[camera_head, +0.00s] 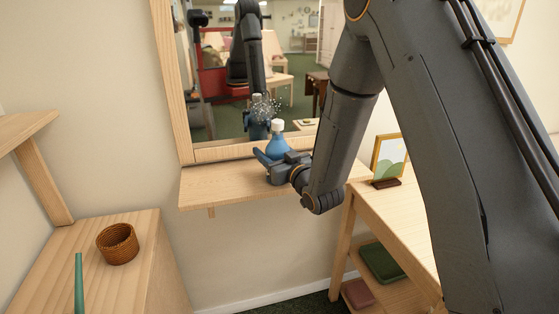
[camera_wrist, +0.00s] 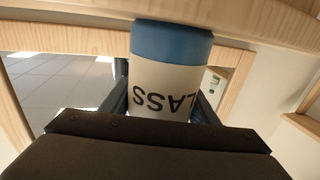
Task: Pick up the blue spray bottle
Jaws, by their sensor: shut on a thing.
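The blue spray bottle (camera_head: 278,144) with a white top stands out in front of the mirror, over the narrow wooden shelf (camera_head: 222,186). My gripper (camera_head: 274,160) is shut on it, with the fingers on either side of its body. The bottle looks upright. In the wrist view the bottle (camera_wrist: 171,42) appears upside down, with a blue base band and a pale label with part of a word, "LASS". Its base is close to the shelf wood (camera_wrist: 260,28); I cannot tell whether it touches. Its lower part is hidden by my gripper in the head view.
The mirror's wooden frame (camera_head: 172,80) rises right behind the shelf. A framed picture (camera_head: 388,158) stands on the wooden table at right. A woven basket (camera_head: 117,244) and a green stick-like thing (camera_head: 79,285) are at lower left. A green tray (camera_head: 382,262) lies below the table.

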